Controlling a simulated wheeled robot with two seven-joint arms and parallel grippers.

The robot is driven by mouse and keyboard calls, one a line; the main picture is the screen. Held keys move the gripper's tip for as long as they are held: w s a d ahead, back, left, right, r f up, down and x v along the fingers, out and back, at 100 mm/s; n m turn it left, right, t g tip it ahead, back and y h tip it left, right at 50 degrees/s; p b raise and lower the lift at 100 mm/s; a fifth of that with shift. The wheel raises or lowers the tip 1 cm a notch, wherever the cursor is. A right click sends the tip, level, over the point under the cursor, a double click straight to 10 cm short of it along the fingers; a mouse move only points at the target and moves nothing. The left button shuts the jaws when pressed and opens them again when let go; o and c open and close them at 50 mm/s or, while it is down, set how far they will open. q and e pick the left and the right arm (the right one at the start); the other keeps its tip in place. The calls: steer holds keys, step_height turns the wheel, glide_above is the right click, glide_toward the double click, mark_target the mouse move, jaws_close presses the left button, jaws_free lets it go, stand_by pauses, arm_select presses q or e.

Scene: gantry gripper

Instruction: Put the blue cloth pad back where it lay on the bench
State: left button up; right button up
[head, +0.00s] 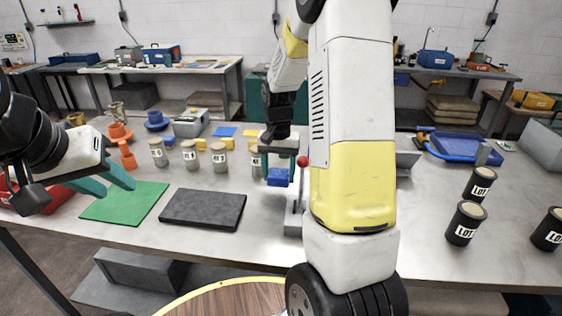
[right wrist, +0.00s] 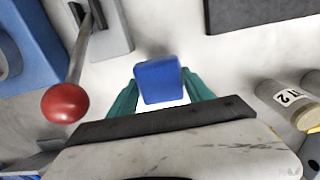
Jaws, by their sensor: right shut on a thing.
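A small blue cloth pad (head: 277,177) is held between the teal fingers of my right gripper (head: 278,160), over the middle of the bench (head: 260,225). In the right wrist view the pad (right wrist: 160,82) sits between the fingertips of my right gripper (right wrist: 162,88), with pale bench surface around it. It appears raised above the bench. My left gripper (head: 110,182) is at the left, over the green mat (head: 128,203), with its teal fingers apart and nothing between them.
A red-knobbed lever (right wrist: 65,104) stands close beside my right gripper. A dark mat (head: 203,208) lies left of it. Several labelled tan canisters (head: 219,157) stand behind the mats, near yellow pads (head: 248,132). Black LOT canisters (head: 465,222) stand at the right.

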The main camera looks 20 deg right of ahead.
glide_above(295, 177)
steer(key=shift+a+f, duration=0.1)
steer(key=shift+f, duration=2.1)
steer(key=shift+f, duration=0.15)
steer(key=o, duration=1.5)
steer(key=shift+c, duration=0.2)
